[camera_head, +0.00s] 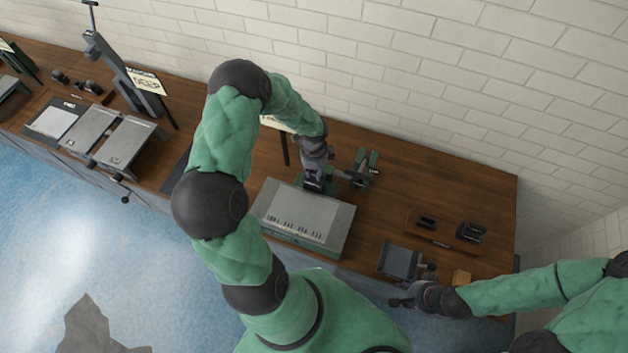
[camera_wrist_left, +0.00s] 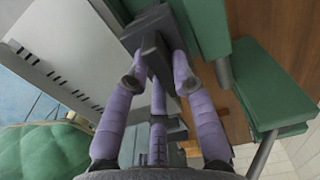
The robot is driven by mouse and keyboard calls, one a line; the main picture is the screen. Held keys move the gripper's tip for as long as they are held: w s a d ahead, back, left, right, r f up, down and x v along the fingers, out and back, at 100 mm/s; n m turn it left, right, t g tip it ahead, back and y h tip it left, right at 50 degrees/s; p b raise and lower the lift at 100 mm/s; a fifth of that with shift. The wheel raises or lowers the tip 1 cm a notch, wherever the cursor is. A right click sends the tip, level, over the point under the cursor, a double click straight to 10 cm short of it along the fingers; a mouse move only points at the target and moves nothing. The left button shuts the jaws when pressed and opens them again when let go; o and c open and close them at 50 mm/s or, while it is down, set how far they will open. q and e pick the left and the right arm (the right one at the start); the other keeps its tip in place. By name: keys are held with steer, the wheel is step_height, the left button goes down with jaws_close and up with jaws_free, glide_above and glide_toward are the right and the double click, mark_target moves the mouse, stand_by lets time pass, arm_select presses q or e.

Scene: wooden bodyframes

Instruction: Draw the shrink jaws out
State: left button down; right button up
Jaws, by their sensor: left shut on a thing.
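My left gripper (camera_head: 313,184) is at the back right corner of a green machine with a grey slotted top plate (camera_head: 275,202). In the left wrist view my left gripper's purple fingers (camera_wrist_left: 158,82) are closed around a dark grey block (camera_wrist_left: 152,48), apparently the shrink jaws. The block sits against green metal parts (camera_wrist_left: 208,28); I cannot tell whether it is still seated. In the head view the gripper hides the block. My right gripper (camera_head: 405,298) is by the front edge of the bench, near a dark tray (camera_head: 400,262); its fingers are too small to judge.
A green fixture (camera_head: 363,168) stands just right of my left gripper. Small black parts (camera_head: 470,232) lie on the wooden bench (camera_head: 390,205) at right. A tan block (camera_head: 461,278) is near my right arm. Grey-topped machines (camera_head: 128,143) stand at left; a brick wall is behind.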

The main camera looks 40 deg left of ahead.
arm_select(q)
steer(key=shift+w+a+r+p, duration=0.15)
steer(key=shift+r+p, duration=0.9)
steer(key=shift+r, duration=0.6)
stand_by(0.9)
